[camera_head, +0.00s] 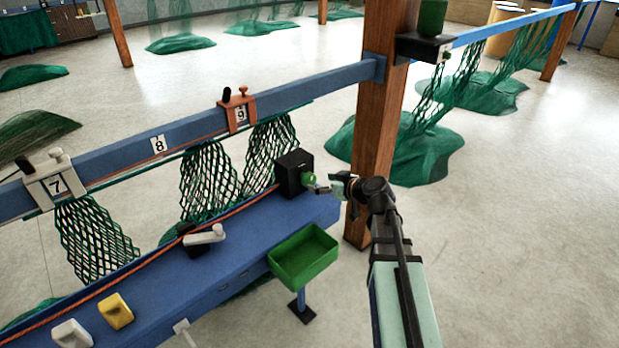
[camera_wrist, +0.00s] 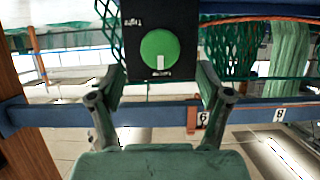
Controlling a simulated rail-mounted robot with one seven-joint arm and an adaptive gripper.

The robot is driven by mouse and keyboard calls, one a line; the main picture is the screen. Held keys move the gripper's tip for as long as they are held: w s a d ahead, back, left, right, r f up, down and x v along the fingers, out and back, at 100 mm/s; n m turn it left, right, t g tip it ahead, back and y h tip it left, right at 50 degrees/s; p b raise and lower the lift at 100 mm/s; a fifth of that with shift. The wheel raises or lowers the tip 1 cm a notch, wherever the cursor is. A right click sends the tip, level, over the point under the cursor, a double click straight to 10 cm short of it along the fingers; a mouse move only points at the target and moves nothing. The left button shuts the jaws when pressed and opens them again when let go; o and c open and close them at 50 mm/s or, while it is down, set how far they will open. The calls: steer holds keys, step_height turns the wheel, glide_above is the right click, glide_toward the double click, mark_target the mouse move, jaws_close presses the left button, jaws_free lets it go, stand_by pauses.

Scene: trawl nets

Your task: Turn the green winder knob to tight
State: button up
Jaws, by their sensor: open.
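The green winder knob (camera_head: 309,179) is on the side of a black box at the right end of the blue bench. In the wrist view the round knob (camera_wrist: 160,45) faces me, with a white mark at its lower edge beside a small label too blurred to read surely. The label "Tight" is at the upper left of the black face (camera_wrist: 185,15). My gripper (camera_head: 326,188) is close in front of the knob. In the wrist view its open fingers (camera_wrist: 160,80) stand either side, apart from the knob. I cannot tell the exact remaining distance.
A green tray (camera_head: 290,275) hangs at the bench's front edge, below my gripper. A wooden post (camera_head: 375,110) stands close behind my wrist. A blue rail (camera_head: 110,160) with clamps and hanging nets runs behind the blue bench (camera_head: 240,250). The floor at the right is clear.

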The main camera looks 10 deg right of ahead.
mark_target(312, 180)
steer(key=p+x, duration=0.1)
steer(key=x, duration=0.5)
steer(key=shift+w+a+f, duration=0.1)
steer(key=shift+w+a, duration=0.1)
steer(key=shift+w, duration=0.1)
steer(key=shift+c, duration=0.3)
steer(key=c, duration=1.1)
